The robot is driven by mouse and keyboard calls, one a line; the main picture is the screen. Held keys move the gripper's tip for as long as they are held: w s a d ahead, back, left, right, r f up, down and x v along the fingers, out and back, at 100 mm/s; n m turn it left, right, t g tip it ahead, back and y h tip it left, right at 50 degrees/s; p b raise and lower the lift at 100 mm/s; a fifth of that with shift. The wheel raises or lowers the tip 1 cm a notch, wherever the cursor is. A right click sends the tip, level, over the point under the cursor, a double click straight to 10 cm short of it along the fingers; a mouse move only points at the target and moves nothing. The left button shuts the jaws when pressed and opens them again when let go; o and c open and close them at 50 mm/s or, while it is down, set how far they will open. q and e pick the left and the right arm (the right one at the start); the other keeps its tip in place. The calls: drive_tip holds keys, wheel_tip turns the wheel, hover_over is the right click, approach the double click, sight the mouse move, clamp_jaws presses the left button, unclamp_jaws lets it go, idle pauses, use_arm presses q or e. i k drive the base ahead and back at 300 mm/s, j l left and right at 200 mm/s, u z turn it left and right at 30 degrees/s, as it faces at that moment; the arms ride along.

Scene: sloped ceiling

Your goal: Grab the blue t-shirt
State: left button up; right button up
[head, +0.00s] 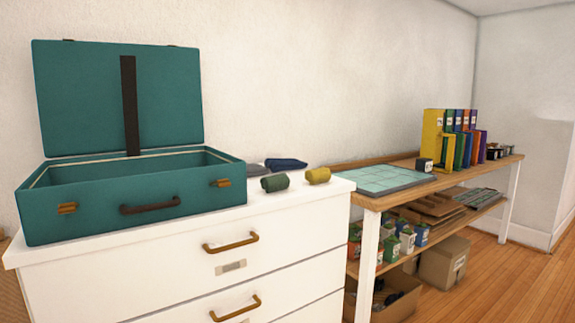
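A dark blue folded cloth item (287,164), which looks like the blue t-shirt, lies at the back of the white dresser top, right of the open suitcase. A grey item (255,169) lies beside it on the left, partly hidden by the suitcase. A dark green rolled item (275,183) and a yellow rolled item (318,176) lie in front of it. Neither of my grippers shows in the head view.
The open teal suitcase (120,208) takes up the dresser's left side, its lid raised. The white dresser (301,218) stands beside a wooden workbench (475,170) with a cutting mat (372,179), coloured binders (432,131) and boxes below. Floor at right is clear.

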sight(276, 164)
drive_tip(key=i+l, duration=0.75)
drive_tip(key=l, duration=0.1)
